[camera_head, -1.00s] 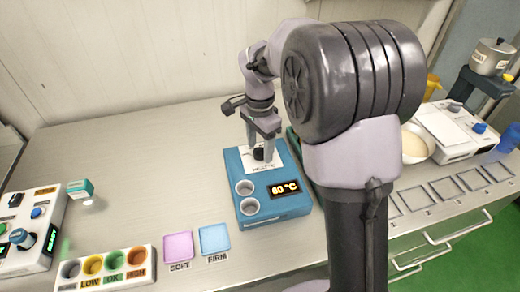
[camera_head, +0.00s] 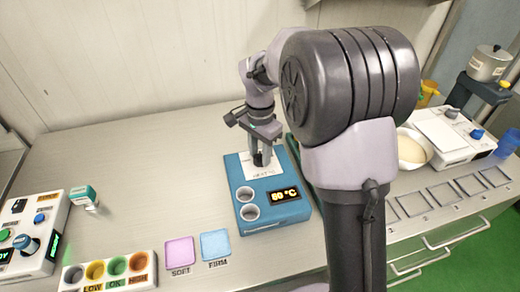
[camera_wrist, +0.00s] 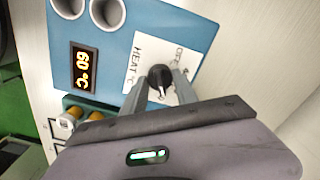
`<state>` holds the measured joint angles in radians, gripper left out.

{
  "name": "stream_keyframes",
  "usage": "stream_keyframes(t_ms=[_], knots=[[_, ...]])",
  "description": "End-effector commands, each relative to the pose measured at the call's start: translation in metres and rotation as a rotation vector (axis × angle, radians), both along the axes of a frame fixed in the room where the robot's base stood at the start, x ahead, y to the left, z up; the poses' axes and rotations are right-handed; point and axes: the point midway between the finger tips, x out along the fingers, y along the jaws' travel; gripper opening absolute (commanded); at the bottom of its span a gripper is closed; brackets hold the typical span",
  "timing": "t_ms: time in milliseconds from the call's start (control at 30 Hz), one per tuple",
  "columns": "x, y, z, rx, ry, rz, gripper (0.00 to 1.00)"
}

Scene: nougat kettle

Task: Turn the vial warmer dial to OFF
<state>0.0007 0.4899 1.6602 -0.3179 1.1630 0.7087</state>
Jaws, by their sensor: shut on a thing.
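The vial warmer (camera_head: 285,215) is a blue box with two empty round wells at its front left and a lit display (camera_head: 285,196) that seems to read 60 °C. A white label panel at its back carries the black dial (camera_wrist: 158,74). In the wrist view the panel (camera_wrist: 140,72) reads "HEAT °C" on one side and "OFF" on the other. The dial's white mark points toward my gripper's palm, away from the OFF lettering. My gripper (camera_wrist: 160,82) is shut on the dial, one finger on each side. In the head view my gripper (camera_head: 262,154) largely hides the dial.
Pink SOFT (camera_head: 180,252) and blue FIRM (camera_head: 215,244) pads lie front left of the warmer. A tray of coloured cups (camera_head: 108,272) and a control box (camera_head: 30,235) stand farther left. A bowl (camera_head: 412,148) and white device are at right. The counter behind the warmer is clear.

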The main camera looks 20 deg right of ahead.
Motion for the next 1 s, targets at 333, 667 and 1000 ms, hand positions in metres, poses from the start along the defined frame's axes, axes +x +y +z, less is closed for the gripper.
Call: stream_keyframes(t_ms=[333, 667, 1000], knots=[[-0.0004, 0.0000, 0.0040, 0.001, 0.002, 0.315, 0.00], [-0.0003, 0.0001, 0.0035, 0.001, 0.001, 0.630, 0.00], [0.0001, 0.0000, 0.0036, 0.000, 0.000, 0.953, 0.00]])
